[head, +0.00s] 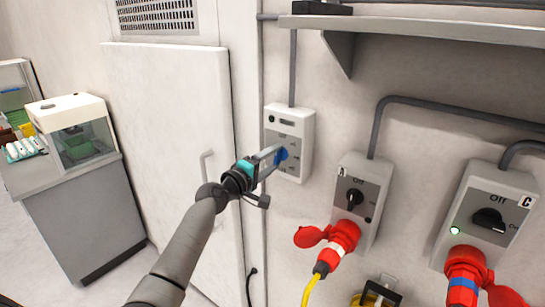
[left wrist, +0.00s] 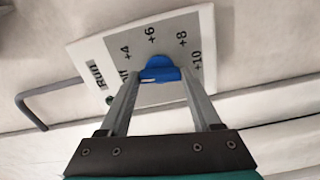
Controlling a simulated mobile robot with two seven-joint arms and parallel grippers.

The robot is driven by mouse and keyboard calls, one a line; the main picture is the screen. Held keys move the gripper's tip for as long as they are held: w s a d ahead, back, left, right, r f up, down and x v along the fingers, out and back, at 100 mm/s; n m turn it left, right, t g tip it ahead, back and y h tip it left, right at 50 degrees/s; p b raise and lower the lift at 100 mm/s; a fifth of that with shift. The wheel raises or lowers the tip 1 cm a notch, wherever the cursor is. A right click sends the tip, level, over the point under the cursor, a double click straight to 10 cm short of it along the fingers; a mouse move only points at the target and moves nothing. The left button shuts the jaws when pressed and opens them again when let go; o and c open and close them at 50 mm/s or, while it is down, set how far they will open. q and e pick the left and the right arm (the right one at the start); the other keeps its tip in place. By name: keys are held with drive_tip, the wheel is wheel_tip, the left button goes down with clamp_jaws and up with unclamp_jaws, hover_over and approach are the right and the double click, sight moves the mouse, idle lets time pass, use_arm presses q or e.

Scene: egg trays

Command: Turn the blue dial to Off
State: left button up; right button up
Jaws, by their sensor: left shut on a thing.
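The blue dial (head: 281,155) is on a white wall control box (head: 303,122) with a grey face, beside the door. In the left wrist view the blue dial (left wrist: 159,70) sits between my fingertips, with the marks +4, +6, +8, +10 and "RUN" around it. My left gripper (head: 277,152) is shut on the dial; in the left wrist view its two fingers (left wrist: 160,80) reach the dial's sides. Part of the dial's face and scale is hidden by the fingers, and I cannot read its exact setting. My right gripper is not in view.
Right of the box are a switch box marked A (head: 349,213) with a red plug and another marked C (head: 488,218). A shelf (head: 430,28) juts out above. A white door (head: 175,120) with a handle is behind my left arm.

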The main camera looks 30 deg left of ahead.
use_arm(q)
drive_tip(key=shift+n, duration=0.8)
drive_tip(key=o, duration=1.4)
drive_tip(key=s, duration=1)
drive_tip(key=s+a+b, duration=0.1)
drive_tip(key=s, duration=0.4)
drive_tip(key=shift+s, duration=0.1)
